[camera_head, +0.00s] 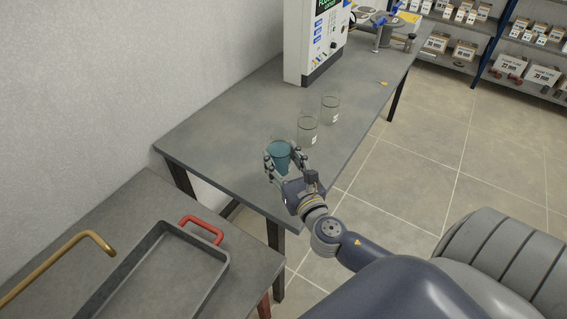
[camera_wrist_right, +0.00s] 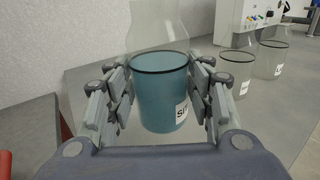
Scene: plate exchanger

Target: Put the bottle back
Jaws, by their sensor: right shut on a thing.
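A clear glass bottle (camera_head: 279,154) holds blue liquid and stands upright between the fingers of my right gripper (camera_head: 285,163). The gripper is shut on it, with a finger pair on each side. In the right wrist view the bottle (camera_wrist_right: 160,95) fills the middle, with a partly visible white label on its right side and clear glass above the liquid. It is over the near end of the grey table (camera_head: 225,115); whether its base touches the table I cannot tell. My left gripper is not in view.
Two clear glass vessels (camera_head: 308,130) (camera_head: 330,107) with labels stand in a row behind the bottle. A white control unit (camera_head: 312,45) stands farther back. A lower bench at left carries a grey tray (camera_head: 222,268) with a red handle (camera_head: 203,228). Shelves with boxes stand at the far right.

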